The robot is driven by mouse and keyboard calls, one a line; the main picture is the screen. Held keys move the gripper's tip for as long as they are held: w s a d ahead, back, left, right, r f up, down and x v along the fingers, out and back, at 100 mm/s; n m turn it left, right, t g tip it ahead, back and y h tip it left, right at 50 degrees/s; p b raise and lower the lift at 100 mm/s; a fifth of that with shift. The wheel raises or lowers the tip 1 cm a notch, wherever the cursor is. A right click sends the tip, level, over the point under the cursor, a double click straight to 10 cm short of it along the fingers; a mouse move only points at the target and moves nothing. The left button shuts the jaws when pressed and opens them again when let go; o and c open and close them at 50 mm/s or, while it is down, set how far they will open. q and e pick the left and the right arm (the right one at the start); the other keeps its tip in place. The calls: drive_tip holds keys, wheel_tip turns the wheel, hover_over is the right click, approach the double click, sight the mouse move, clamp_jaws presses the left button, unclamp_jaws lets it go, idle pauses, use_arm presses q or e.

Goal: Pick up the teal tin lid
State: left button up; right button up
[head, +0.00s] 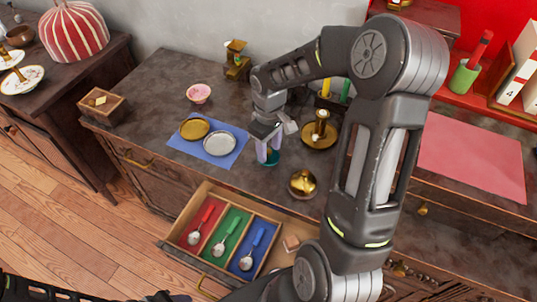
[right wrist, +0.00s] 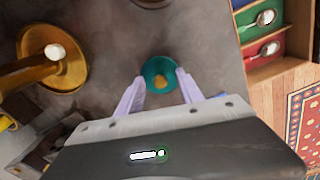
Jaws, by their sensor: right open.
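The teal tin lid (head: 271,160) lies on the dark cabinet top, just right of the blue mat, and is partly hidden by my fingers in the head view. In the right wrist view the teal tin lid (right wrist: 157,64) is round with a small gold knob in its middle. My right gripper (head: 268,153) is open above it, pointing down. In the right wrist view the two pale fingers of the right gripper (right wrist: 159,79) stand on either side of the lid, with nothing held. I cannot tell whether they touch it. My left gripper is not in view.
A blue mat (head: 183,147) with a gold and a silver disc lies left. A brass candleholder (head: 320,133) stands right, a brass bowl (head: 303,183) in front. An open drawer (head: 184,246) holds several spoons in coloured compartments. A pink bowl (head: 199,93) stands further back.

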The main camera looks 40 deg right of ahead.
drive_tip(key=shift+c, duration=0.5)
clamp_jaws()
idle(0.4)
